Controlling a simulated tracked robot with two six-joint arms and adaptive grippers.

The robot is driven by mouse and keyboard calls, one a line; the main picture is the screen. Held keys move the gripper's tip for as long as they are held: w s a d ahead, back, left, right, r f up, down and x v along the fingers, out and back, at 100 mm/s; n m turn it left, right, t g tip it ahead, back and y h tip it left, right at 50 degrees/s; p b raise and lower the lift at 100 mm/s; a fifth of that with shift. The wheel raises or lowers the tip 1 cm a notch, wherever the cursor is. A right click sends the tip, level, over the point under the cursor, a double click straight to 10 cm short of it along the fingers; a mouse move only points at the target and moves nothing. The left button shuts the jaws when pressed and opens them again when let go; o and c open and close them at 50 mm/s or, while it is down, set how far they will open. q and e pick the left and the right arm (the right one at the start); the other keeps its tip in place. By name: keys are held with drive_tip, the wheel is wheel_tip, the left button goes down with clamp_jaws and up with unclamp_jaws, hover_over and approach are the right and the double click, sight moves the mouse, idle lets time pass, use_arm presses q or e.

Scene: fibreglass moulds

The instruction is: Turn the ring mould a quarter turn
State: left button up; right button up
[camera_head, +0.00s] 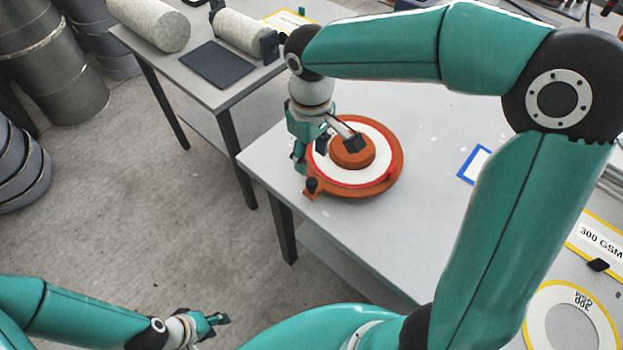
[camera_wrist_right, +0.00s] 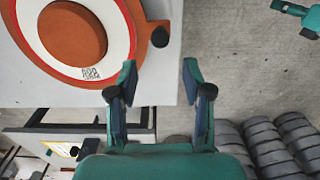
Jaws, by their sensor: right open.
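The ring mould (camera_head: 396,160) is an orange-brown disc with a white ring and a raised orange centre, lying flat near the grey table's left corner. A tab with a black knob (camera_head: 311,185) sticks out at its lower left, toward the table edge. In the right wrist view the mould (camera_wrist_right: 119,83) is at the upper left and the knob (camera_wrist_right: 159,37) is ahead of the fingers. My right gripper (camera_head: 311,158) is open and empty, pointing down beside the mould's left rim; it also shows in the right wrist view (camera_wrist_right: 160,70). My left gripper (camera_head: 215,322) is low, away from the table.
A blue-edged frame (camera_head: 475,164) lies on the table to the right of the mould. A label reading 300 GSM (camera_head: 598,240) and a yellow-edged round marking (camera_head: 530,325) are further right. A second table (camera_head: 190,90) holds rolls and a dark plate (camera_head: 218,64).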

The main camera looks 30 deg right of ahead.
sight(312, 181)
wheel_tip(312, 181, down, 10)
drive_tip(key=shift+s+r, duration=0.1)
idle(0.4)
clamp_jaws()
